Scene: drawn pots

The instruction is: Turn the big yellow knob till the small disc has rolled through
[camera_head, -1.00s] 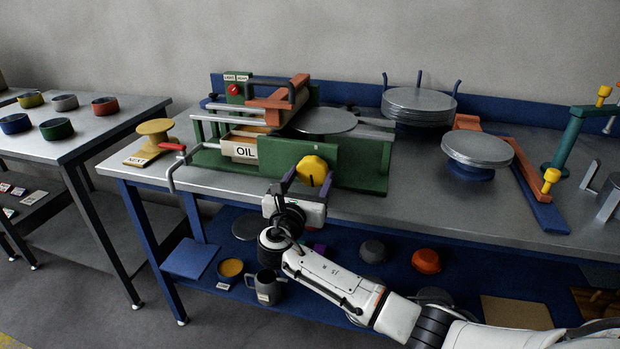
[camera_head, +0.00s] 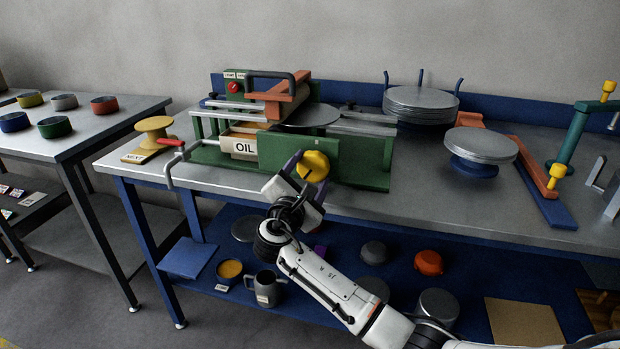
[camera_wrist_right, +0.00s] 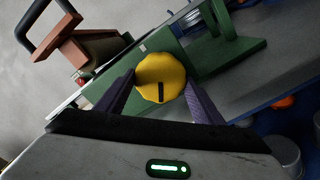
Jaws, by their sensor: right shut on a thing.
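The big yellow knob (camera_head: 312,166) sits on the green front panel of the rolling machine. My right gripper (camera_head: 300,164) is shut on it, with purple fingers on either side of the knob. The knob (camera_wrist_right: 160,75) also shows between the fingers (camera_wrist_right: 160,92) in the right wrist view, its black mark toward the gripper. The small grey disc (camera_head: 310,117) lies flat on the machine, its left part hidden at the orange roller frame (camera_head: 275,100). My left gripper is not in view.
A stack of grey discs (camera_head: 420,105) and a disc on a blue stand (camera_head: 480,146) are to the right. The bench front right of the machine is clear.

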